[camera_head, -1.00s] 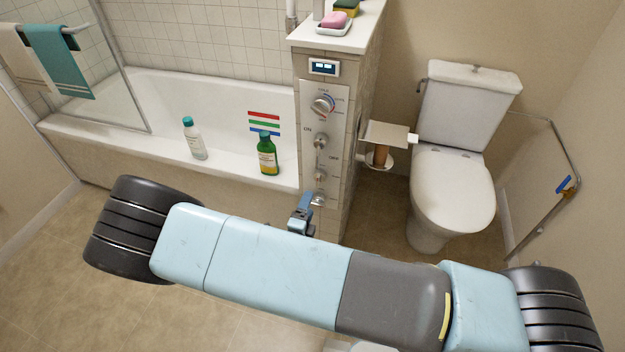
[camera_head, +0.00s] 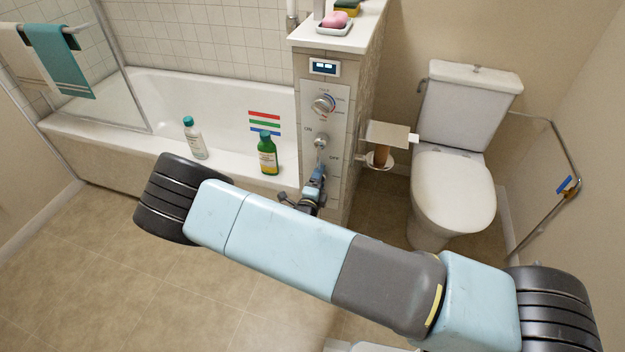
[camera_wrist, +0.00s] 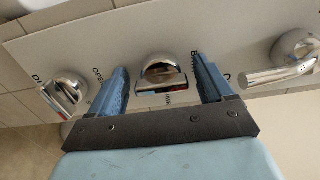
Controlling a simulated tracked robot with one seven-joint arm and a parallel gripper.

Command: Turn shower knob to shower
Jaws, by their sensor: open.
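A pale control panel (camera_head: 312,126) on the tiled pillar carries a column of chrome controls. The top dial (camera_head: 322,105) has a red and blue scale, and the ON/OFF handle (camera_head: 320,142) is below it. My gripper (camera_head: 318,172) is at the lower panel and hides the lower controls in the head view. In the wrist view, my open gripper (camera_wrist: 161,64) has one blue finger on each side of a chrome knob (camera_wrist: 160,72). I cannot tell whether the fingers touch it. Another chrome knob (camera_wrist: 66,90) is on the left. Finger-hidden lettering is only partly readable.
A chrome lever handle (camera_wrist: 285,62) is right of the gripper in the wrist view. A white bottle (camera_head: 194,140) and a green bottle (camera_head: 267,153) stand on the bathtub (camera_head: 95,133) edge. A paper holder (camera_head: 390,134) and toilet (camera_head: 450,185) are to the right. Floor at left is clear.

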